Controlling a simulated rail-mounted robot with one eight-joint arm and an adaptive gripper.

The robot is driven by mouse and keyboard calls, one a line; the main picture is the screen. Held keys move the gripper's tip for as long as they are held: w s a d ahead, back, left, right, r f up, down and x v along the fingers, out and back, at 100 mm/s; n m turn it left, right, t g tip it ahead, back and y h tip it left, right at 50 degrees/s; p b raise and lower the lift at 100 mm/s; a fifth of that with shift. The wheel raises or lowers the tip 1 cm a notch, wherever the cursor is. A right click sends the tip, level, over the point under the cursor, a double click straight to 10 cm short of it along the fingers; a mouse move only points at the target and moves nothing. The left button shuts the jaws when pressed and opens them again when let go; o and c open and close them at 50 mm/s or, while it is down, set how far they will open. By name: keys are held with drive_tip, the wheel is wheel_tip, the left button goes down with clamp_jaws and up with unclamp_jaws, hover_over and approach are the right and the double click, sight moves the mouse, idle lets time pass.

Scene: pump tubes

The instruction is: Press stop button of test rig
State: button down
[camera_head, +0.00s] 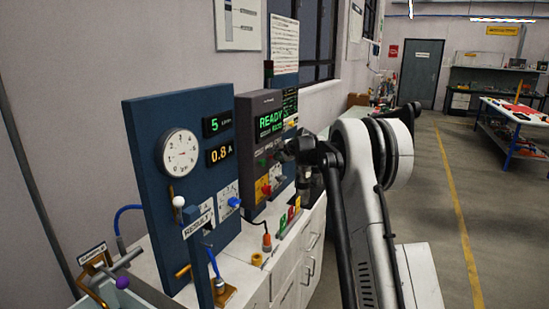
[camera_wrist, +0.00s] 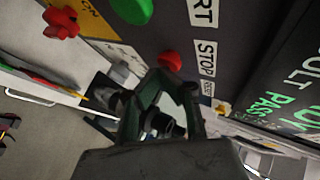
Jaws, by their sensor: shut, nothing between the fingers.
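The test rig (camera_head: 262,104) is a dark grey panel with a green-lettered screen (camera_head: 270,122) reading READY, standing on the white counter. In the wrist view a red round button (camera_wrist: 170,61) sits beside a white STOP label (camera_wrist: 206,58). A larger green button (camera_wrist: 132,8) is next to the START label, of which only part shows. My gripper (camera_head: 281,152) is shut and empty in front of the panel. In the wrist view its fingertips (camera_wrist: 163,80) are close to the red button; I cannot tell whether they touch it. The head view does not clearly show the stop button.
A red knob (camera_wrist: 62,22) on a yellow plate is near the buttons. A blue panel (camera_head: 147,120) with a round gauge (camera_head: 179,152) stands left of the rig. Small coloured items stand on the white counter (camera_head: 312,233) below. The aisle floor (camera_head: 437,190) at right is clear.

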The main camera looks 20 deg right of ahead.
drive_tip(key=shift+w+a+r, duration=0.1)
drive_tip(key=shift+w+a, duration=0.25)
idle(0.6)
drive_tip(key=shift+s+b, duration=0.2)
drive_tip(key=shift+b, duration=0.1)
drive_tip(key=s+d+b, duration=0.1)
drive_tip(key=s+d, duration=0.3)
drive_tip(key=shift+s, duration=0.35)
idle(0.4)
drive_tip(key=shift+a, duration=0.15)
idle(0.5)
